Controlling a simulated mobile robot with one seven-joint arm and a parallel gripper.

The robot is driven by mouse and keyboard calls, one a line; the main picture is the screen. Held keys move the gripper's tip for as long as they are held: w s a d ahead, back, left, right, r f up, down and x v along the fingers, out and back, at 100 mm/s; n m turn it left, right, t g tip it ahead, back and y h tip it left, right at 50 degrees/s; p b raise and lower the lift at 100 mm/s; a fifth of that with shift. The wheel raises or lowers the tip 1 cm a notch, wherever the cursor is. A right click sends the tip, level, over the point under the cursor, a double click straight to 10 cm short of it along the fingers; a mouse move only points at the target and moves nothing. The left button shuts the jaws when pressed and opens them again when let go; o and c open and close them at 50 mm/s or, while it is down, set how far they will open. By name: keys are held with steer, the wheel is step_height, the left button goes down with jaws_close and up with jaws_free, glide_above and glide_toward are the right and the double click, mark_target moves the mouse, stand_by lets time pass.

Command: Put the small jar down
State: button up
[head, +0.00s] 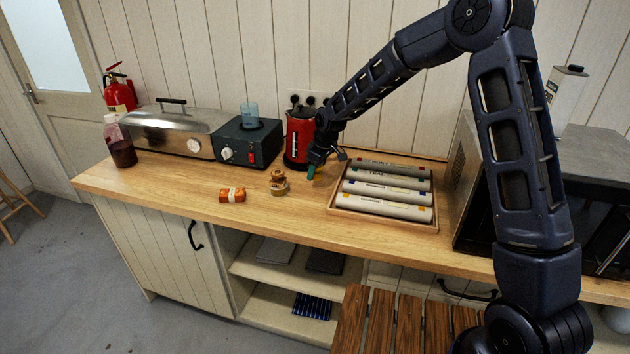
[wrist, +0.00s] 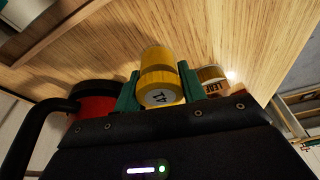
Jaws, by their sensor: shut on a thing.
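My gripper (head: 312,171) is low over the wooden counter, in front of the red kettle and left of the tray of rolls. In the wrist view its green fingers (wrist: 158,88) are shut on a small yellow jar (wrist: 158,62) with a pale label reading "41". The held jar is not clear in the head view, and I cannot tell whether it touches the counter. Small jars (head: 278,184) stand on the counter just left of my gripper. A jar labelled "LEAF" (wrist: 214,88) shows beside my right finger in the wrist view.
The red kettle (head: 298,138) stands close behind my gripper. A wooden tray (head: 384,222) of labelled rolls lies to the right. Counter in front (head: 290,215) is clear.

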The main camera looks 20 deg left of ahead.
mark_target(315, 180)
steer(key=shift+f, duration=2.1)
steer(key=shift+f, duration=0.15)
steer(key=o, duration=1)
steer(key=v, duration=1.2)
steer(key=shift+a, duration=0.1)
